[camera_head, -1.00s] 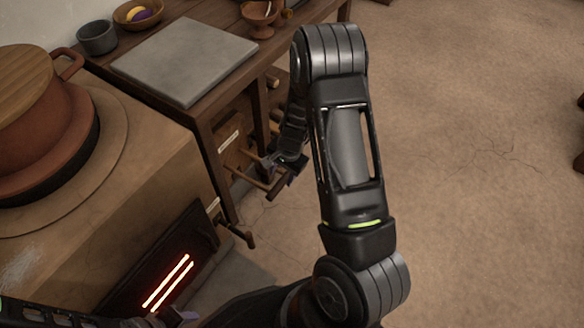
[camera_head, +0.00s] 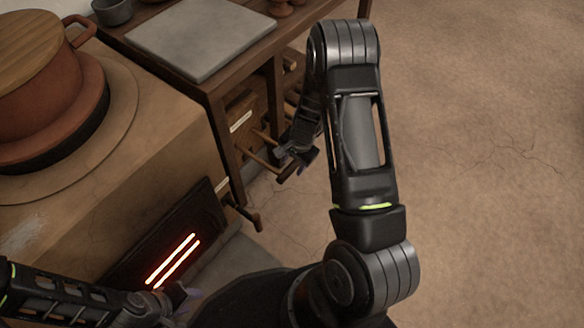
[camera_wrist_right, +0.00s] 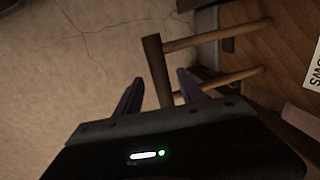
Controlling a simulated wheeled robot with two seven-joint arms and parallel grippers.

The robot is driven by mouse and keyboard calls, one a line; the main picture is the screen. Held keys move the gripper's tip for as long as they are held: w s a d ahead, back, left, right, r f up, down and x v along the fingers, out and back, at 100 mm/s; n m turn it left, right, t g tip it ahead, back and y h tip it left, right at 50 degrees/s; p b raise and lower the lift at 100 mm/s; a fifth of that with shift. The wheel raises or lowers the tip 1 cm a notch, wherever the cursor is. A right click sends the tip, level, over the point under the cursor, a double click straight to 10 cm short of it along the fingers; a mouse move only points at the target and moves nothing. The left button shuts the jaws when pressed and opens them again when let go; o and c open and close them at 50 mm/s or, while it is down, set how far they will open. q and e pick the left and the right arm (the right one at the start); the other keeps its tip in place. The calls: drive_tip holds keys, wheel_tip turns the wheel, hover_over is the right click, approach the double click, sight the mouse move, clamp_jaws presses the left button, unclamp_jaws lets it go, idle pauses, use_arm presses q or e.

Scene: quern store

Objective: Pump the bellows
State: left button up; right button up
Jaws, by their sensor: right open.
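The bellows (camera_head: 248,104) is a brown wooden box with a white label under the table; its label and ribbed-looking wooden face also show in the right wrist view (camera_wrist_right: 285,35). Its wooden handle (camera_wrist_right: 157,68) is a crossbar on two rods. My right gripper (camera_head: 297,156) is at the handle, and in the right wrist view its open fingers (camera_wrist_right: 158,92) stand on either side of the crossbar's near end. I cannot tell whether they touch it. My left gripper (camera_head: 172,300) is low in front of the stove's glowing slots; its fingers are unclear.
The stove (camera_head: 165,130) with a lidded clay pot (camera_head: 75,115) stands at left. A dark knobbed lever (camera_head: 248,215) sticks out at its front corner. The table (camera_head: 215,88) carries a grey slab (camera_head: 200,38) and a grey bowl (camera_head: 112,12). Open floor lies at right.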

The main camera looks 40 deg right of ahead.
drive_tip(key=shift+w+f, duration=0.15)
drive_tip(key=shift+f, duration=0.75)
drive_tip(key=shift+c, duration=0.5)
clamp_jaws()
